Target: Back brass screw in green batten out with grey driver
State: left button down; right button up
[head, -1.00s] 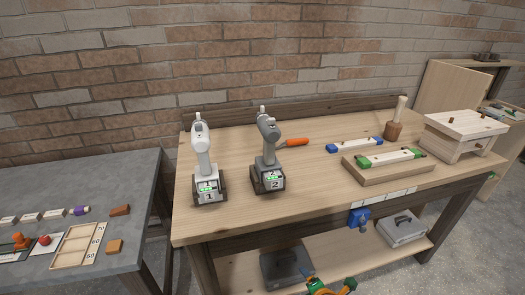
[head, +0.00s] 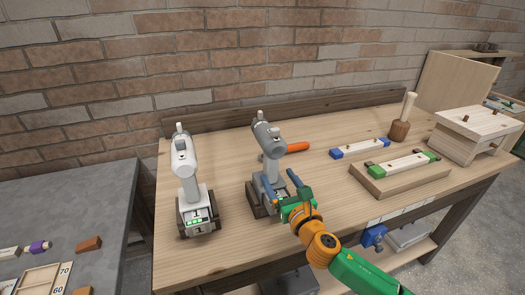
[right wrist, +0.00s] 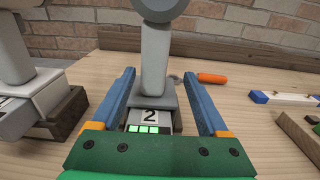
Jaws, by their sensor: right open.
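The grey driver (head: 268,140) stands upright in its dock, handle down, at the middle of the bench. In the right wrist view its handle (right wrist: 154,62) rises behind a label reading 2. My right gripper (head: 281,178) is open, its blue fingers on either side of the handle's lower part; I cannot tell whether they touch it. The batten with green ends (head: 405,163) lies on a wooden board at the right of the bench. Small dark spots show near its ends, too small to make out as a brass screw. My left gripper is out of view.
A white driver (head: 188,165) stands in its dock to the left. An orange-handled tool (head: 298,147) lies behind the grey driver. A blue-ended batten (head: 359,148), a mallet (head: 400,130) and a wooden block stool (head: 474,130) stand farther right. The bench front centre is bare.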

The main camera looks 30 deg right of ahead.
aim_at(269, 165)
jog(key=shift+w+r, duration=0.3)
jog(key=shift+r, duration=0.25)
jog(key=x, duration=0.3)
jog(key=p+x, duration=0.1)
jog(key=shift+w+a, duration=0.3)
jog(key=shift+w+f, duration=0.2)
jog(key=shift+w, duration=0.2)
jog(key=shift+s, duration=0.1)
jog(key=shift+s+r, duration=0.15)
jog(key=c, duration=0.3)
grip_shut()
jog(key=shift+r, duration=0.1)
